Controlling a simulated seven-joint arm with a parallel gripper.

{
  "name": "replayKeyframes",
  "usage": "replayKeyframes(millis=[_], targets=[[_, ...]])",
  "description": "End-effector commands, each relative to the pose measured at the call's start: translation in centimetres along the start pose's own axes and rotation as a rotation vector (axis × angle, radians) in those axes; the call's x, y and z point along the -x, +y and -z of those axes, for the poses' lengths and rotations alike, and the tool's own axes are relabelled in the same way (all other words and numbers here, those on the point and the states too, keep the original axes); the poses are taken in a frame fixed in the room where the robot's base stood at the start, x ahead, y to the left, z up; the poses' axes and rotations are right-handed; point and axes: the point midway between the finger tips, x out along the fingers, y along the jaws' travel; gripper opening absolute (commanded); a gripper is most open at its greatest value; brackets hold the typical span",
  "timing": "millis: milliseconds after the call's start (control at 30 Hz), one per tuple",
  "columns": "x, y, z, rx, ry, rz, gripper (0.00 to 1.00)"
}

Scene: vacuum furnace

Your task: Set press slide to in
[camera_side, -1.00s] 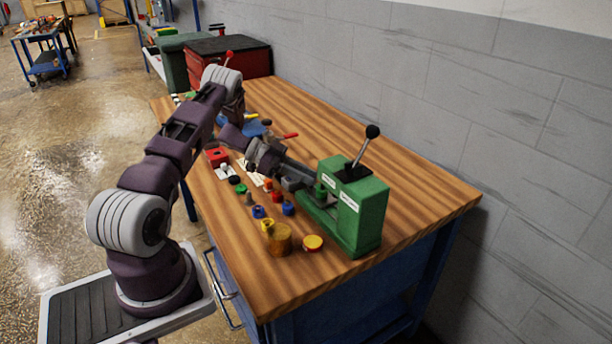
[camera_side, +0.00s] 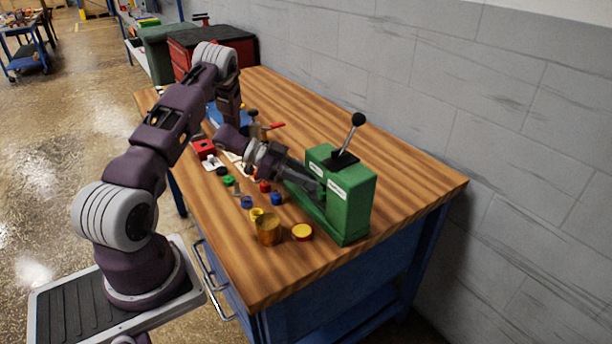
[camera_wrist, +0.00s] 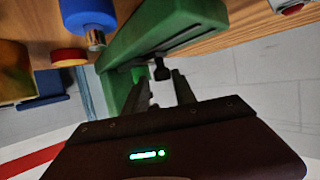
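The green press (camera_side: 352,205) stands on the wooden bench with its black-knobbed lever (camera_side: 350,138) raised and tilted right. In the wrist view the press's green body (camera_wrist: 180,14) runs diagonally, with a dark slot along it. A small black knob (camera_wrist: 160,70) on a short stem lies just past my fingertips, near the middle; I cannot tell for sure that it belongs to the slide. My gripper (camera_side: 312,186) is low at the press's left side, and the slide there is mostly hidden. In the wrist view my gripper (camera_wrist: 160,78) has its fingers apart, with no object clearly held.
An amber cylinder (camera_side: 267,232), a yellow-topped red disc (camera_side: 302,232) and several small coloured parts lie left of the press. A red box (camera_side: 203,149) sits farther back. The bench's right side behind the press is clear, beside a grey wall (camera_side: 450,90).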

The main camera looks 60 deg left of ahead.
Motion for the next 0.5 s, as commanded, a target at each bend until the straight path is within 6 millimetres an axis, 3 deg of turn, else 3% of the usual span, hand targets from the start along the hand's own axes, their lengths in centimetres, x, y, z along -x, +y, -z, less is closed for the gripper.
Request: replayKeyframes(millis=[333,500], targets=[[0.3,-0.2,-0.1,0.0,-0.005,0.006,0.43],[3.1,-0.2,-0.1,-0.001,-0.005,0.009,0.43]])
